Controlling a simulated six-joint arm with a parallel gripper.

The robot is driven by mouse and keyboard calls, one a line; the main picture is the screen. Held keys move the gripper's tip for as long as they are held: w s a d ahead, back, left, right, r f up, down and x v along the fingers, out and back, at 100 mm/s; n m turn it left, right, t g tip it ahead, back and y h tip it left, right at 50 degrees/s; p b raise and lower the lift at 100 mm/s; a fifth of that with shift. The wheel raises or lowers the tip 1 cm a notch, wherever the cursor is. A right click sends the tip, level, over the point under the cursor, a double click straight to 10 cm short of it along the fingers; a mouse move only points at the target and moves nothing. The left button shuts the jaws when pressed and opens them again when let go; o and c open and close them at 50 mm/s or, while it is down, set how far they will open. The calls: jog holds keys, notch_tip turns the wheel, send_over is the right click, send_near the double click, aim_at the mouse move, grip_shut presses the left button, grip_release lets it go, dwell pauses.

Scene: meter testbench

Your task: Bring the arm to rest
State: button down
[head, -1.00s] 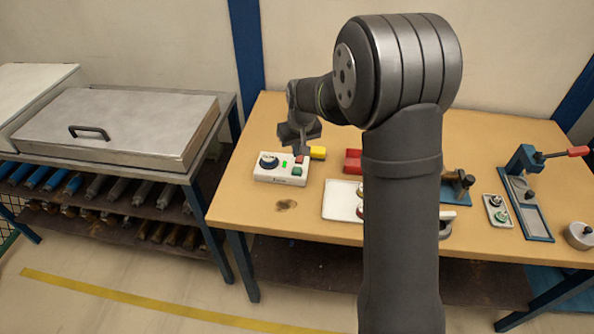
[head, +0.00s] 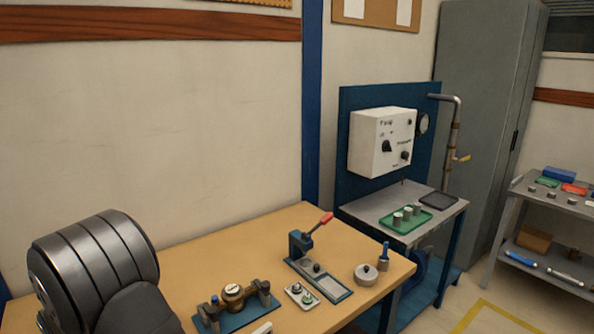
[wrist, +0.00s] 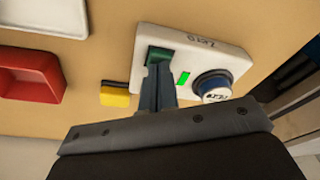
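My gripper (wrist: 158,72) shows in the wrist view with its two fingers together and nothing seen between them. The fingertips overlap the white control box (wrist: 205,52) near its green button (wrist: 160,55). I cannot tell whether they touch it. The fingers hide part of the box. In the head view only a dark rounded part of my arm (head: 95,265) shows at the lower left; the gripper is outside that view.
In the wrist view a yellow block (wrist: 115,96) and red tray (wrist: 30,75) lie left of the fingers. In the head view the bench (head: 235,255) holds a valve fixture (head: 234,297) and a red-handled press (head: 312,255).

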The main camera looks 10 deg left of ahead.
jog(key=shift+r, duration=0.1)
notch_tip(320, 180, up, 5)
jog(key=shift+r, duration=0.15)
notch_tip(320, 180, down, 6)
jog(key=shift+r, duration=0.25)
notch_tip(320, 180, up, 8)
jog(key=w+d+r+m, duration=0.1)
jog(key=w+d+m, duration=0.1)
jog(key=w+d, duration=0.45)
jog(key=w+d+r+m+h, duration=0.15)
jog(key=w+d, duration=0.25)
jog(key=d, duration=0.6)
jog(key=w+d+r+m, duration=0.1)
jog(key=w+d+m, duration=0.1)
jog(key=w+d, duration=0.45)
jog(key=s+d+m, duration=0.2)
jog(key=d+m, duration=0.1)
jog(key=d, duration=1.2)
jog(key=s+d+r+m, duration=0.1)
jog(key=s+d+m, duration=0.2)
jog(key=d, duration=1.3)
jog(key=shift+r+m+h, duration=0.25)
jog(key=shift+m+h, duration=0.2)
jog(key=shift+m, duration=0.1)
